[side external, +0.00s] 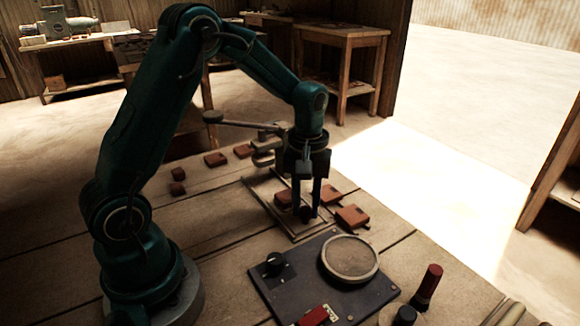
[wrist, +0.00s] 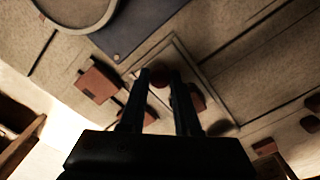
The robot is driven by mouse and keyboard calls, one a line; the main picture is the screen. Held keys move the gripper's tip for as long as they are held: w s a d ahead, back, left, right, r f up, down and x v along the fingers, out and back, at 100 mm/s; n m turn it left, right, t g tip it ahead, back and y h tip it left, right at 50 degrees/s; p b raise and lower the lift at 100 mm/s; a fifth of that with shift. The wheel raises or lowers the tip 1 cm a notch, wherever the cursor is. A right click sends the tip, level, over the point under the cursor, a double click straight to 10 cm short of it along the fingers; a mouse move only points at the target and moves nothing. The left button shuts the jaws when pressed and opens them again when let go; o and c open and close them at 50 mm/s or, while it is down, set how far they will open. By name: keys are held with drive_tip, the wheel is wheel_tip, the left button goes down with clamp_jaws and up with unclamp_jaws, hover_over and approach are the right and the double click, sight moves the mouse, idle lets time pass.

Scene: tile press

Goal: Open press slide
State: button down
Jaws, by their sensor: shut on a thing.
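The press (side external: 264,152) stands at the back of the bench, with its long lever (side external: 245,123) reaching left to a round end. In front of it lies a flat pale slide frame (side external: 262,195), which also shows in the wrist view (wrist: 204,84). A red-brown tile (side external: 284,199) is in the frame beside my fingers; it is partly hidden by a finger in the wrist view (wrist: 197,99). My gripper (side external: 306,213) points down at the front of the frame. It is shut on a dark round knob (wrist: 159,77) between its fingertips.
Several red-brown tiles lie around the frame, including one at right (side external: 351,216) and one at left (side external: 215,159). A dark panel (side external: 300,275) with a round dish (side external: 350,258) sits in front. A red-topped cylinder (side external: 428,285) stands at front right.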

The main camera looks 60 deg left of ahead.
drive_tip(key=c, duration=0.6)
unclamp_jaws()
drive_tip(key=shift+r, duration=2.6)
